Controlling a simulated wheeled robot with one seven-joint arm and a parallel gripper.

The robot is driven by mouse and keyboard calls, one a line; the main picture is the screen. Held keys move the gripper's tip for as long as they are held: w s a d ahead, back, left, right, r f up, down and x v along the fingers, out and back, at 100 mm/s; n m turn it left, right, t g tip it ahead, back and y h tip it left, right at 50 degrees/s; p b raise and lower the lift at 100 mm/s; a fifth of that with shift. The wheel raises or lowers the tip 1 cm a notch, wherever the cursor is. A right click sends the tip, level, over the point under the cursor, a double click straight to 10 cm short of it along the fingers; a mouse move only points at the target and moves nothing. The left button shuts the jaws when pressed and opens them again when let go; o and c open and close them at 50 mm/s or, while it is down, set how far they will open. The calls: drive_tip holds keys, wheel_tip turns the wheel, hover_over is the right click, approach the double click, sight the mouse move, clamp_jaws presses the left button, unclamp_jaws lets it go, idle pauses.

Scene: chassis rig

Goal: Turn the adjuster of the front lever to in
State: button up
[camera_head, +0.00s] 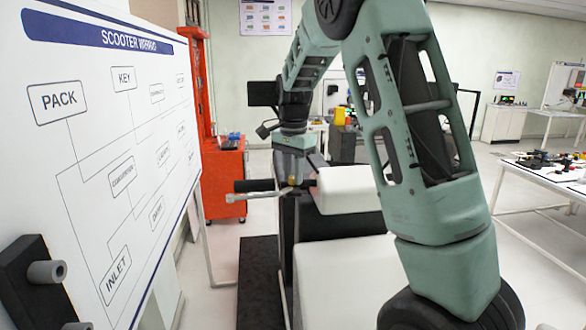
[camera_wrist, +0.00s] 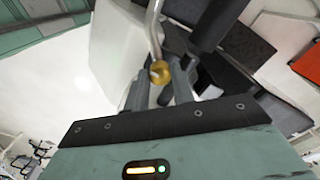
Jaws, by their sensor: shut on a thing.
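The adjuster (camera_wrist: 160,72) is a small brass-coloured knob at the end of the silver front lever (camera_wrist: 154,28) in the wrist view. My gripper (camera_wrist: 162,84) has its two fingers on either side of the adjuster and is shut on it. In the head view, my gripper (camera_head: 291,178) points down at the handlebar, and the silver lever (camera_head: 252,197) runs left from it beside a black grip (camera_head: 256,185). The adjuster is small and mostly hidden by the fingers there, and its turned position cannot be read.
A white scooter body (camera_head: 350,188) stands close to the right of my gripper. A whiteboard (camera_head: 100,130) fills the left side. A red tool cabinet (camera_head: 224,178) stands behind, and a table with parts (camera_head: 545,175) is at the far right.

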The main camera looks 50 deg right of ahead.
sight(293, 176)
drive_tip(key=m+p, duration=0.2)
drive_tip(key=m, duration=0.2)
drive_tip(key=shift+d+r+m, duration=0.1)
drive_tip(key=shift+r+m, duration=0.05)
drive_tip(key=shift+m, duration=0.15)
idle(0.5)
drive_tip(key=o, duration=1)
wheel_tip(293, 176, up, 17)
drive_tip(key=b, duration=0.3)
drive_tip(key=shift+r, duration=0.15)
